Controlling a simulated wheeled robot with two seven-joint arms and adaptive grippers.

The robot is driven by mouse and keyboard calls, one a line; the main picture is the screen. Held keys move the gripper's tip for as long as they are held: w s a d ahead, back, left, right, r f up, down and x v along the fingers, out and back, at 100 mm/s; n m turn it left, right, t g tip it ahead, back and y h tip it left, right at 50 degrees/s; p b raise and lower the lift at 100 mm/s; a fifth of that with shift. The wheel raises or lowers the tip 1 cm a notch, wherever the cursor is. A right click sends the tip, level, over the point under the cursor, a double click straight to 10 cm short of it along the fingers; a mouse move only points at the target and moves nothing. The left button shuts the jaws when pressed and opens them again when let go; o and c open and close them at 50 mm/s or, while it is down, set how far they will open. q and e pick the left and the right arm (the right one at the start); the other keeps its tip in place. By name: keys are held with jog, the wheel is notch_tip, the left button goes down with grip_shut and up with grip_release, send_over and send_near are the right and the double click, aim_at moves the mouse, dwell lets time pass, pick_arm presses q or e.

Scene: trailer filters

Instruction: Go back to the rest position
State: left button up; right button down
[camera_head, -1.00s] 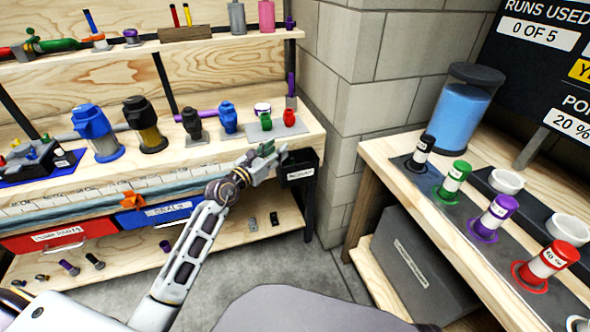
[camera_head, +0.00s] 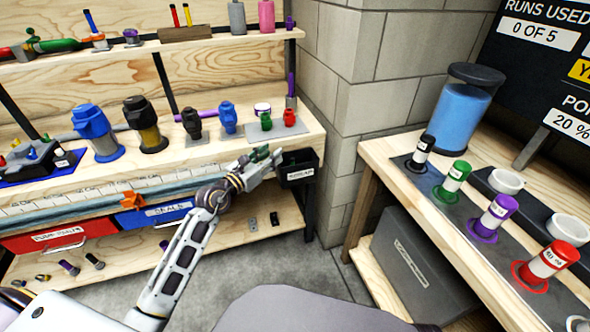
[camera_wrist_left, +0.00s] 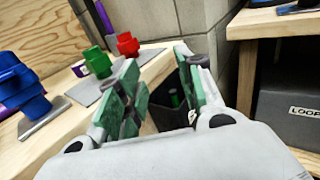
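My left gripper (camera_head: 268,160) is in front of the workbench's right end, just left of a small black bin (camera_head: 298,175). The wrist view shows its two green-padded fingers (camera_wrist_left: 160,88) apart, with nothing seen held between them. My right gripper is in neither view.
The workbench (camera_head: 215,150) carries blue, black, green and red filter-like parts near the gripper. A red drawer (camera_head: 45,240) and blue drawer (camera_head: 150,214) are below. A second table (camera_head: 400,190) with coloured cylinders stands right. Floor between them is clear.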

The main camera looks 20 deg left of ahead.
pick_arm(q)
jog(key=shift+f, duration=0.1)
dwell(0.3)
